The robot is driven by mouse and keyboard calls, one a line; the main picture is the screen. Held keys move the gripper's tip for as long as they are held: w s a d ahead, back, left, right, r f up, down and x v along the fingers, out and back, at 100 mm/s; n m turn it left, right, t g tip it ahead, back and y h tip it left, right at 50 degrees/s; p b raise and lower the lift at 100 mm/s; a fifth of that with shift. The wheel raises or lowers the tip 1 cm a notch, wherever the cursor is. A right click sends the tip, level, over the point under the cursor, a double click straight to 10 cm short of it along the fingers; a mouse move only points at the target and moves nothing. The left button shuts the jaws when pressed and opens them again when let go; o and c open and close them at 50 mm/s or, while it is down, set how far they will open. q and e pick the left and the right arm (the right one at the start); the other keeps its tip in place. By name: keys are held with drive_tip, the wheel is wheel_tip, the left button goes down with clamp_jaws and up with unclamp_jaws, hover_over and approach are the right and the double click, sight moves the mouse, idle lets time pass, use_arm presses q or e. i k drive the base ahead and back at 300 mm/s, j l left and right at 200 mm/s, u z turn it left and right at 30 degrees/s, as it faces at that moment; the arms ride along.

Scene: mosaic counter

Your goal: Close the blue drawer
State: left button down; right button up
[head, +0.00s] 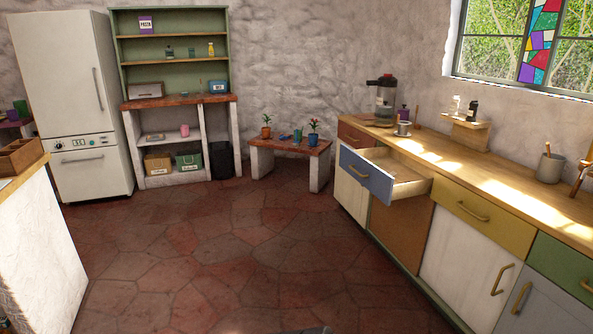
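The blue drawer (365,181) is in the counter on the right in the head view. It is pulled well out, and its pale wooden inside shows behind the blue front. A metal handle (357,171) is on its front. The part of the drawer inside that I can see looks empty.
The wooden countertop (458,176) runs along the right, with a blender (383,99) and a cup (403,129) near the drawer. A yellow drawer (470,215) beside it is shut. The tiled floor (220,250) in front is clear. A white counter (40,255) stands at left.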

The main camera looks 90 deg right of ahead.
sight(413, 178)
drive_tip(key=z, duration=3.25)
drive_tip(key=i+z, duration=0.15)
drive_tip(key=z, duration=0.2)
drive_tip(key=i+j+z, duration=0.1)
drive_tip(key=z, duration=0.3)
drive_tip(key=i, duration=0.05)
